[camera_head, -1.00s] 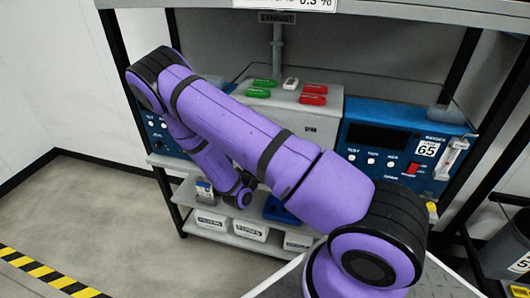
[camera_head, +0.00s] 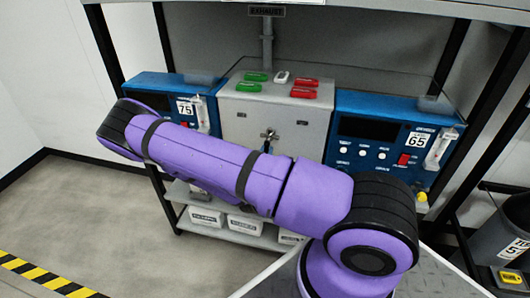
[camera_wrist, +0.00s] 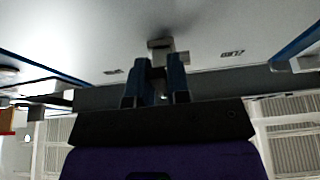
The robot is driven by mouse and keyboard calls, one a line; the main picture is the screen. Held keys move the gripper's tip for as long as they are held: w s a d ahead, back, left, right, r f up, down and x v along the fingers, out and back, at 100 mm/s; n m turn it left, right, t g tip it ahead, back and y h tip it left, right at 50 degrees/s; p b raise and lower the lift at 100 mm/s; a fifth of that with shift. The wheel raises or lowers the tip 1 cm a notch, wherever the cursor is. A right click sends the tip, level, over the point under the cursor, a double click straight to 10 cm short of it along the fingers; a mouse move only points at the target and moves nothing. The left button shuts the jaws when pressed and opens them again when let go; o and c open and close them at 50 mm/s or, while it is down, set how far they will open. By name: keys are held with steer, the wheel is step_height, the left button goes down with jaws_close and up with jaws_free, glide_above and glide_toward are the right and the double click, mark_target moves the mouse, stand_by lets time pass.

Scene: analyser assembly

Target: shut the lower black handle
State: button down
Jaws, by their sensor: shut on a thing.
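My gripper (camera_wrist: 160,66) shows in the wrist view, its two dark blue fingers pointing at the pale front panel of the analyser cabinet. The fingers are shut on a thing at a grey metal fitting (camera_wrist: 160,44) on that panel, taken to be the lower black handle. The handle itself is mostly hidden between the fingers, so its angle cannot be told. In the head view a metal fitting (camera_head: 270,134) shows on the front of the grey cabinet (camera_head: 240,122), just above my forearm. My arm hides the panel below it and the gripper there.
A blue instrument marked 65 (camera_head: 375,128) stands right of the cabinet, and one marked 75 (camera_head: 150,88) stands left. Green and red switches (camera_head: 305,92) sit on the cabinet top. White bins (camera_head: 245,222) stand on the low shelf. A grey bin (camera_head: 505,240) is at right.

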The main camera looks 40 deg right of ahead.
steer(key=shift+s+n, duration=0.1)
steer(key=shift+n, duration=0.2)
steer(key=c, duration=1.1)
jaws_free()
steer(key=v, duration=1.1)
steer(key=shift+d, duration=0.1)
